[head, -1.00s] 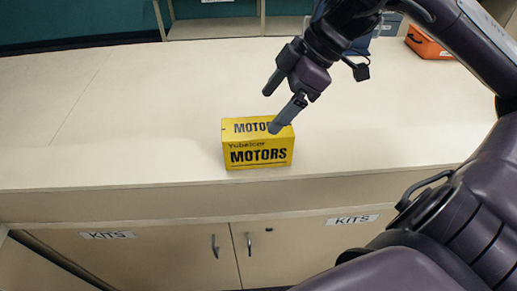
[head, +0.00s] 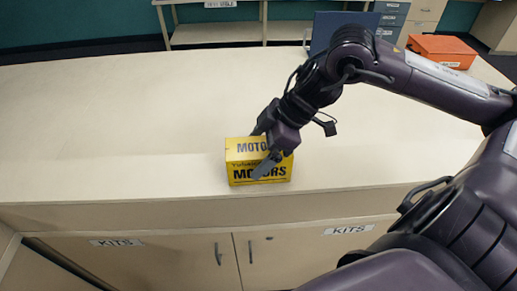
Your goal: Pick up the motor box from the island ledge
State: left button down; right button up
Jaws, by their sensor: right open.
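The yellow motor box (head: 243,173) with black MOTORS lettering sits upright near the front edge of the pale island ledge (head: 110,135). My right gripper (head: 261,150) is at the box's right part. Its fingers are open, one in front of the box's front face and the other behind its top edge. I cannot tell whether the fingers touch the box. The near finger hides part of the lettering. My left gripper is not in view.
An orange box (head: 443,50) and a blue panel (head: 325,28) stand at the back right. Cupboard doors labelled KITS (head: 150,262) are below the ledge front. The ledge left of the box is clear.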

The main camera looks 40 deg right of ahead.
jog(key=shift+f, duration=0.35)
jog(key=shift+x, duration=0.8)
jog(key=shift+w+a+r, duration=0.1)
jog(key=shift+a+r, duration=0.05)
jog(key=c, duration=1.5)
jog(key=shift+r, duration=0.15)
